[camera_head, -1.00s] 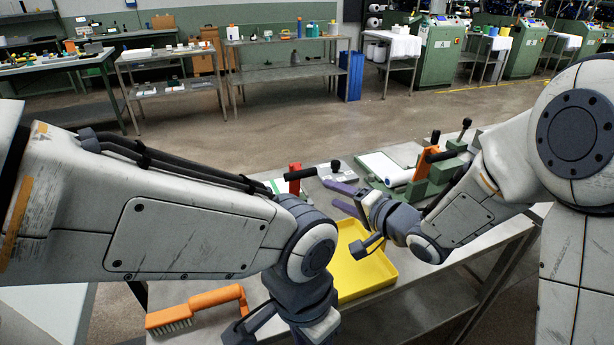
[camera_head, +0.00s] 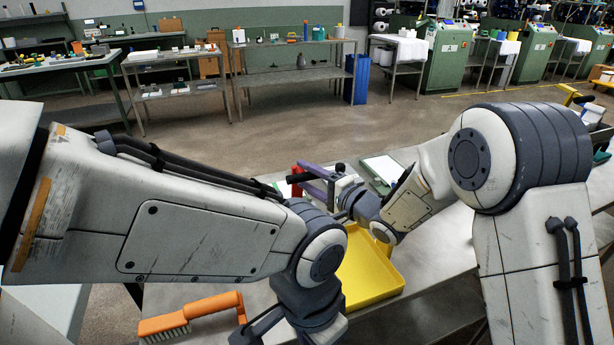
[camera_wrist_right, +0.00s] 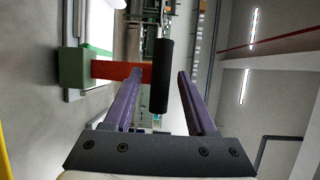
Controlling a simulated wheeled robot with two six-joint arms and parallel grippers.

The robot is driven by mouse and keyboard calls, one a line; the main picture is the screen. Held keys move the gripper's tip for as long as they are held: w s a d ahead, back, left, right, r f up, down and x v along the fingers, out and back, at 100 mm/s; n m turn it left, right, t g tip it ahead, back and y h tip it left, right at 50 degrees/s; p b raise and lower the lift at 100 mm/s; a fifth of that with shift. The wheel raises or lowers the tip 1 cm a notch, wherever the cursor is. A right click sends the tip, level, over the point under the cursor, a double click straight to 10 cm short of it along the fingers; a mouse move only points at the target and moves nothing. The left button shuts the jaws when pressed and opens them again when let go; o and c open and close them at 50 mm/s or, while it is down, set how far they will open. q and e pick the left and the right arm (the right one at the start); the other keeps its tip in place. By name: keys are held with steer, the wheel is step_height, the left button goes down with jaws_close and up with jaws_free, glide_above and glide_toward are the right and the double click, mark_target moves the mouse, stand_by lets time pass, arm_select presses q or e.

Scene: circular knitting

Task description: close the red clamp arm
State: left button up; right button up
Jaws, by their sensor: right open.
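The red clamp arm (camera_head: 296,188) stands up at the back of the table in the head view, partly hidden by my right gripper. In the right wrist view the red arm (camera_wrist_right: 118,71) runs from a green base (camera_wrist_right: 73,68) to a black handle (camera_wrist_right: 161,76). My right gripper (camera_head: 310,179) is open, with its purple fingers at the clamp. In the wrist view, the handle appears between the two fingers (camera_wrist_right: 159,74); contact cannot be made out. My left arm reaches the bottom of the head view, with its fingers out of frame.
A yellow tray (camera_head: 385,283) lies on the table in front of the clamp. An orange-handled brush (camera_head: 190,315) lies at the near left. A green fixture with a white plate (camera_head: 383,168) is behind my right arm.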

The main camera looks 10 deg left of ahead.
steer(key=shift+w+a, duration=0.1)
steer(key=shift+a, duration=0.1)
jaws_close()
steer(key=shift+f, duration=0.1)
steer(key=shift+d+f, duration=0.1)
steer(key=shift+f, duration=0.1)
stand_by(1.1)
